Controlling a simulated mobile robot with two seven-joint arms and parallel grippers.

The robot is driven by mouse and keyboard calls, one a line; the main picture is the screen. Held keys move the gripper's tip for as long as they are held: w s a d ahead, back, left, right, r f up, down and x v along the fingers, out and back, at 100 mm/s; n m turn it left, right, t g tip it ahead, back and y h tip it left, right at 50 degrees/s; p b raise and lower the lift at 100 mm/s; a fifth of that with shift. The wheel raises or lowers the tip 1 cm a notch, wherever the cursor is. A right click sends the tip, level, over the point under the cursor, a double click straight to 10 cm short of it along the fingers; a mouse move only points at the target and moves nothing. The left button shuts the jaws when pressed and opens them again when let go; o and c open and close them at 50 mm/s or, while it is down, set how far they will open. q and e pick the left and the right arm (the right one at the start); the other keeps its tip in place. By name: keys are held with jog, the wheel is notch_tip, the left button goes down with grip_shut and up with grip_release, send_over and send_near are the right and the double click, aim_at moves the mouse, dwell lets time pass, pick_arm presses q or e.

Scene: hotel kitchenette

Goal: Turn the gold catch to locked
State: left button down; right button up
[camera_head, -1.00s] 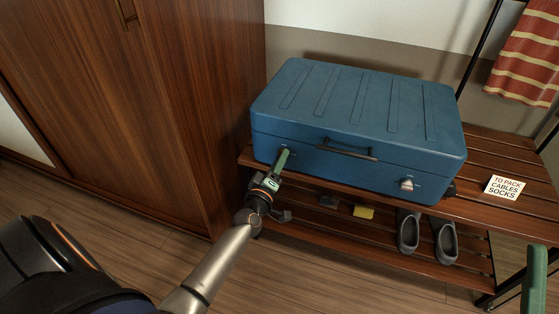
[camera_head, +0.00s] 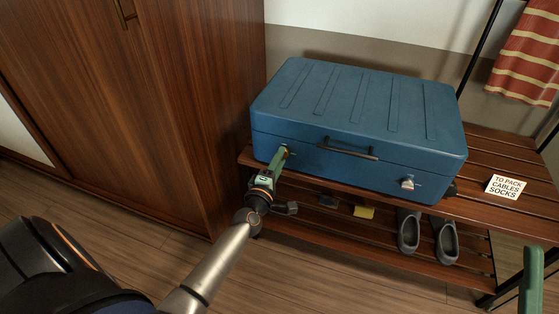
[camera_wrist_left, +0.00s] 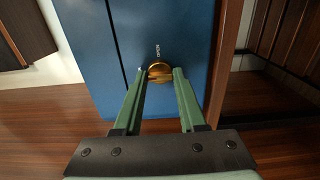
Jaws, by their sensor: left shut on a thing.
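A closed blue suitcase (camera_head: 345,105) lies on the wooden rack. The gold catch (camera_wrist_left: 159,72) is on its front face, at the left end in the head view. My left gripper (camera_head: 284,151) is at that catch. In the left wrist view, the green fingertips (camera_wrist_left: 161,73) are on either side of the round gold knob, shut on it. A small label reading "OPEN" sits beside the knob. A silver catch (camera_head: 407,183) is at the right end of the front. A green part of my right gripper (camera_head: 531,280) shows at the lower right edge; its fingertips cannot be made out.
A dark handle (camera_head: 347,149) is on the suitcase front between the catches. The wooden rack (camera_head: 480,208) holds a card (camera_head: 505,187) on top and grey shoes (camera_head: 408,232) and a yellow item (camera_head: 363,212) below. A wardrobe (camera_head: 180,110) stands close on the left.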

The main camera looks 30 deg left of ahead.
dwell(0.3)
pick_arm(q)
jog(key=shift+c, duration=2.4)
grip_release()
jog(key=p+v, duration=0.2)
jog(key=v, duration=1)
jog(key=shift+s, duration=0.3)
